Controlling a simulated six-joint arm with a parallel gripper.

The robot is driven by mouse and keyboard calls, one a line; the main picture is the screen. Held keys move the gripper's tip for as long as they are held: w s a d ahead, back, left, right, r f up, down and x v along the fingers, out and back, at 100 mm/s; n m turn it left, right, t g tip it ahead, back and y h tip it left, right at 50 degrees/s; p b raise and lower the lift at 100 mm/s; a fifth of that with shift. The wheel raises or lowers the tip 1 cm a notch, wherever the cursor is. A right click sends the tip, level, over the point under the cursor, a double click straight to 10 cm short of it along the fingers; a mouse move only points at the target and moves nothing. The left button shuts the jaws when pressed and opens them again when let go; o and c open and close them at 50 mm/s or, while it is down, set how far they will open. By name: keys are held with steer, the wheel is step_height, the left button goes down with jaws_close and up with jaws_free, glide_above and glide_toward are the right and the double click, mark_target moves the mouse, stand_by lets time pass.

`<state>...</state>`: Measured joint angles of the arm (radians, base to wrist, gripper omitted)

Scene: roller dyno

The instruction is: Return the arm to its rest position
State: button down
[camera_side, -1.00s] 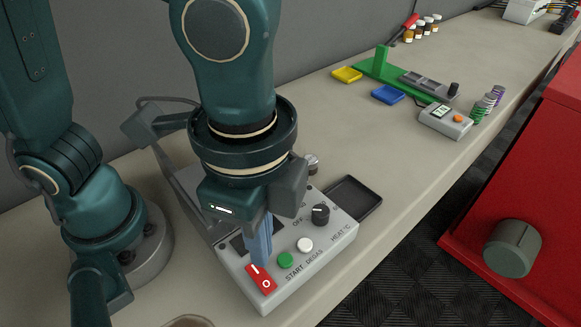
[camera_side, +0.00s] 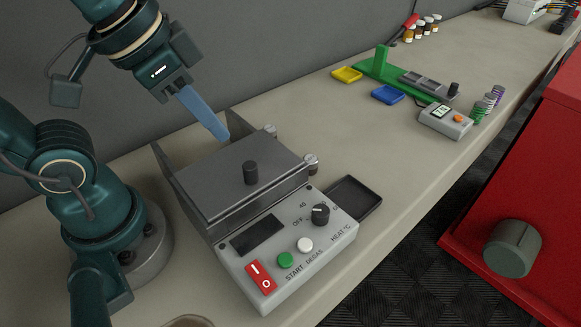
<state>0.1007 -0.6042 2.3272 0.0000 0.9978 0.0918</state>
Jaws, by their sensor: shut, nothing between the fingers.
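My gripper (camera_side: 222,136) is at the upper left, raised behind and above the grey machine (camera_side: 318,245). Its long blue fingers are together, with nothing between them, and they point down and to the right. The fingertips appear near the back edge of the machine's dark lid (camera_side: 240,175); I cannot tell the exact gap. The front panel shows a red rocker switch (camera_side: 261,278), a green button (camera_side: 285,260), a white button (camera_side: 305,245) and a black heat dial (camera_side: 320,214).
A dark shallow tray (camera_side: 356,196) sits right of the machine. Further back on the bench are a green stand (camera_side: 381,66), yellow (camera_side: 347,75) and blue (camera_side: 388,95) trays, a small meter (camera_side: 445,121) and coloured springs (camera_side: 480,112). A red cabinet (camera_side: 540,190) stands at right.

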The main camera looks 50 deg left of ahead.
steer(key=shift+s+a+f+n+t+y, duration=0.2)
steer(key=shift+s+a+f+n, duration=0.1)
steer(key=shift+a+n, duration=0.2)
steer(key=shift+s+a+f+n+t+y, duration=0.15)
steer(key=shift+a+f+n+t, duration=0.1)
steer(key=shift+a+n, duration=0.2)
steer(key=shift+s+f, duration=0.1)
steer(key=shift+f, duration=0.25)
